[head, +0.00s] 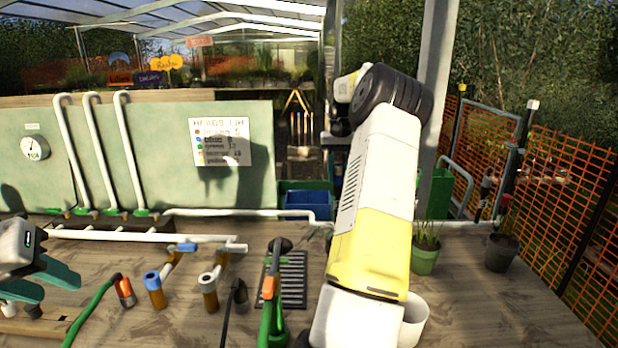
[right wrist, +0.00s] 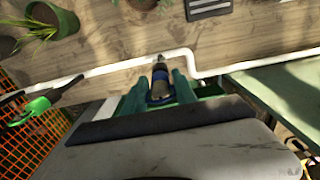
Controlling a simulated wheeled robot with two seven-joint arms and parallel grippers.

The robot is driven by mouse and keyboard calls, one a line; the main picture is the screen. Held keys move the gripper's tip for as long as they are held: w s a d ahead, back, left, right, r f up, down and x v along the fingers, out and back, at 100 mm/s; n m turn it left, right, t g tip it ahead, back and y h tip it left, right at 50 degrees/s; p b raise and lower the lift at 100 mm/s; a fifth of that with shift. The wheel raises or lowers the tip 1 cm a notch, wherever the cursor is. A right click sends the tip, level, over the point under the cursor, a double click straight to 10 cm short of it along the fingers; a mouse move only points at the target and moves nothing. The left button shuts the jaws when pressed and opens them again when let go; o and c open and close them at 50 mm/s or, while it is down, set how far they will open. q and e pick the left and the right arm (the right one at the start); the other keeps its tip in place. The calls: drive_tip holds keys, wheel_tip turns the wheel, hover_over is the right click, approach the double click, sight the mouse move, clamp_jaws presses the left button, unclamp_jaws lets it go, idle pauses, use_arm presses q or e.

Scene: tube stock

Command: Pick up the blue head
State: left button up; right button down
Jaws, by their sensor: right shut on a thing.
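In the right wrist view, the green fingers of my right gripper (right wrist: 160,92) are closed on a small dark cylindrical piece with a blue band, which looks like the blue head (right wrist: 160,80).
On the bench (head: 470,300) stand a blue-topped brown fitting (head: 154,292), a white-topped one (head: 209,292), an orange-tipped green hose (head: 124,290) and a dark grate (head: 292,282). Plant pots (head: 425,260) stand right of my arm. White pipes (head: 140,236) run along the back.

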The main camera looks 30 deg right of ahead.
drive_tip(key=r, duration=0.2)
drive_tip(key=shift+s+a+r, duration=0.1)
drive_tip(key=shift+a+r, duration=0.1)
drive_tip(key=shift+r, duration=0.2)
drive_tip(key=s+a+r, duration=0.1)
drive_tip(key=s+a, duration=0.7)
drive_tip(key=a, duration=0.5)
drive_tip(key=shift+a+r, duration=0.15)
drive_tip(key=shift+a, duration=0.05)
drive_tip(key=shift+r, duration=0.1)
drive_tip(key=shift+r, duration=2.4)
